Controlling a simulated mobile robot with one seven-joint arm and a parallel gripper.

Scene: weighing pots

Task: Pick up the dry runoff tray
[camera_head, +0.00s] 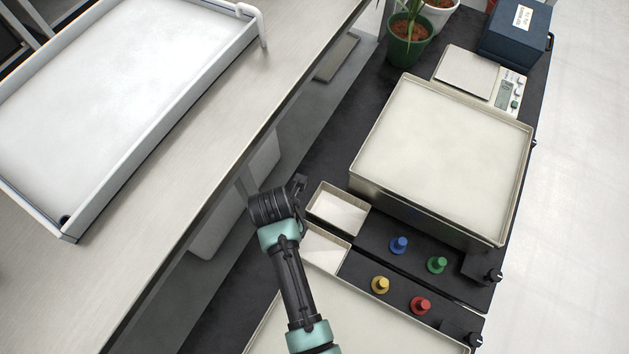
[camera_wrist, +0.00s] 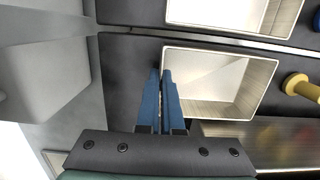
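Two small cream runoff trays sit side by side on the dark bench. The upper tray (camera_head: 338,209) also shows at the top of the wrist view (camera_wrist: 235,14). The lower tray (camera_head: 326,247) is beside the yellow peg and shows in the wrist view (camera_wrist: 215,84). Both have bright, pale floors, and I cannot tell from the surface which is dry. My gripper (camera_wrist: 160,72) points down at the lower tray's left wall. Its blue fingers are close together, with a narrow gap, seemingly on either side of that wall. Whether they grip it is unclear. In the head view my wrist hides the fingers.
A large tray (camera_head: 440,150) stands above the small trays, and another (camera_head: 365,330) below. Pegs in blue (camera_head: 398,245), green (camera_head: 436,265), yellow (camera_head: 380,285) and red (camera_head: 419,306) stand to the right. A scale (camera_head: 466,73), blue box (camera_head: 515,34) and potted plant (camera_head: 408,42) are farther back.

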